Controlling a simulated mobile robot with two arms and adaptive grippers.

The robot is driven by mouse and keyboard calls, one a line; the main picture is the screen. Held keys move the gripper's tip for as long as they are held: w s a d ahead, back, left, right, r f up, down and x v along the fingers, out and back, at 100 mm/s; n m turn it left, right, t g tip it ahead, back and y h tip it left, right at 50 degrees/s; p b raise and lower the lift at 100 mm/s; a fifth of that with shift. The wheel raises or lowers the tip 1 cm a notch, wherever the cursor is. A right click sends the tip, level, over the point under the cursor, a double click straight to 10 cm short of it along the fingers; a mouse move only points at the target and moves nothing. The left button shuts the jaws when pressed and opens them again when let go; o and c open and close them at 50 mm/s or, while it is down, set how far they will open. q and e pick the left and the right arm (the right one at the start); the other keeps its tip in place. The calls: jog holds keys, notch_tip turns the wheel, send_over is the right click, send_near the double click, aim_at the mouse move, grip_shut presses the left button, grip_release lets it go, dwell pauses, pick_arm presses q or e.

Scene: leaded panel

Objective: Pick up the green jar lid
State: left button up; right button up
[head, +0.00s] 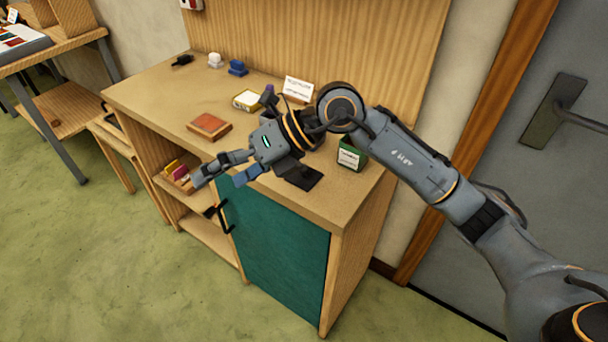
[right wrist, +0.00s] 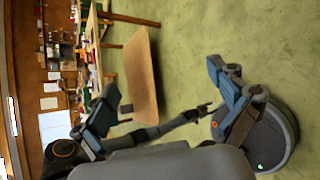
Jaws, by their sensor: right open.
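I cannot make out a green jar lid in either view. My right gripper (head: 219,178) is open and empty, held above the front edge of the cabinet top, with its fingers reaching left past the edge. In the right wrist view its blue-padded fingers (right wrist: 165,97) are spread wide, with floor and furniture beyond. My right arm and gripper hide part of the cabinet top. My left gripper is not in the head view.
The wooden cabinet (head: 150,90) has a teal door (head: 275,245) with a black handle. On top are a reddish-brown block (head: 209,126), a yellow box (head: 247,100), a blue item (head: 237,68), a white card (head: 298,88) and a dark green labelled container (head: 352,153). The front-left top is clear.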

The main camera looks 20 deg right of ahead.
jog(key=w+d+f+t+h, duration=0.2)
jog(key=w+d+h, duration=0.35)
jog(key=d, duration=0.45)
jog(key=m+h, duration=0.3)
jog(key=h, duration=0.3)
send_near(307, 170)
jog(key=shift+y, duration=0.25)
jog(key=x, duration=0.2)
jog(key=d+p+x, duration=0.1)
jog(key=x, duration=0.1)
jog(key=shift+w+f, duration=0.2)
jog(key=shift+f, duration=0.1)
jog(key=x, duration=0.1)
jog(key=p+x, duration=0.1)
jog(key=x, duration=0.1)
jog(key=p+x, duration=0.1)
jog(key=shift+w+a+f, duration=0.2)
jog(key=shift+a+f, duration=0.1)
jog(key=shift+w+f, duration=0.15)
jog(key=shift+f, duration=0.25)
jog(key=shift+c, duration=0.2)
jog(key=shift+s, duration=0.2)
grip_shut()
